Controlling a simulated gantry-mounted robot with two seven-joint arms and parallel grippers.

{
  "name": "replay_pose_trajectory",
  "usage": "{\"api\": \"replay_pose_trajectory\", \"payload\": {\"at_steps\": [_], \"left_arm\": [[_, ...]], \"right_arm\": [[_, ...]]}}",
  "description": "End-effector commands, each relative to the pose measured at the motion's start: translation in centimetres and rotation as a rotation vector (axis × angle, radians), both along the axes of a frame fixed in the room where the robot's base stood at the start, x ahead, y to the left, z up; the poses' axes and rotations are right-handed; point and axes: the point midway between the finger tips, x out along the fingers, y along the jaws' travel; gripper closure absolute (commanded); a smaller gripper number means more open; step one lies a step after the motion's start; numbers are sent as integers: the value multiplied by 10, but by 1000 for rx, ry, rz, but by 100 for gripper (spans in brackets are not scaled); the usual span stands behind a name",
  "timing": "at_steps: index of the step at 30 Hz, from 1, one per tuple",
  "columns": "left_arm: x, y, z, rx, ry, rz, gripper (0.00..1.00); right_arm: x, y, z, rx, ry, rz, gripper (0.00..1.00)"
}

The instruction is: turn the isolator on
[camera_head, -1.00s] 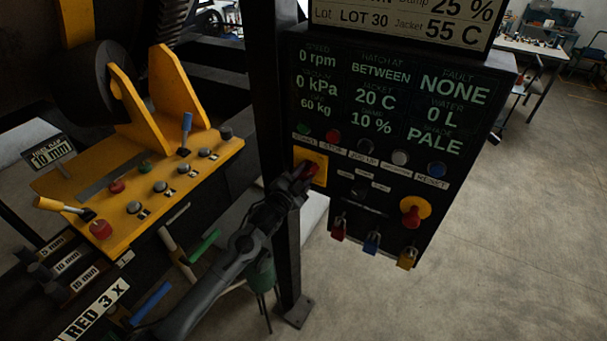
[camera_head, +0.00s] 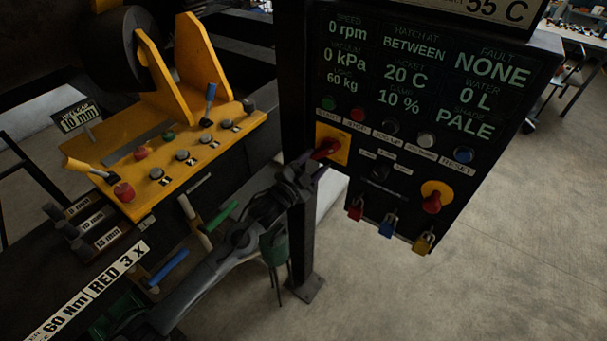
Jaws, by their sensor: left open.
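The isolator is a red rotary handle (camera_head: 326,148) on a square yellow plate (camera_head: 342,139) at the left edge of the black control panel (camera_head: 385,160). The handle lies tilted, its lower left end toward my gripper. My left gripper (camera_head: 309,172) is open, just below and left of the handle. A small gap seems to show between them, but I cannot tell for sure whether they touch. My right gripper is not in view.
A red knob on a yellow disc (camera_head: 434,196) and red, blue and yellow padlocks (camera_head: 387,226) sit lower on the panel. A dark post (camera_head: 300,235) stands behind my left gripper. A yellow console (camera_head: 180,150) is at left.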

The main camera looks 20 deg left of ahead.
Motion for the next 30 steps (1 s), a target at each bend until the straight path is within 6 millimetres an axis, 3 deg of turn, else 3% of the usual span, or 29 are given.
{"api": "replay_pose_trajectory", "payload": {"at_steps": [3,10,26,30], "left_arm": [[-18,3,-2,0,0,0,49],[-39,7,-1,-2,0,1,49],[-43,8,0,-2,0,0,49],[-48,7,-14,-2,23,0,49]], "right_arm": [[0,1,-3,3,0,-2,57],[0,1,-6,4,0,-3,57],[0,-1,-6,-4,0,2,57],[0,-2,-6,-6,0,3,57]]}}
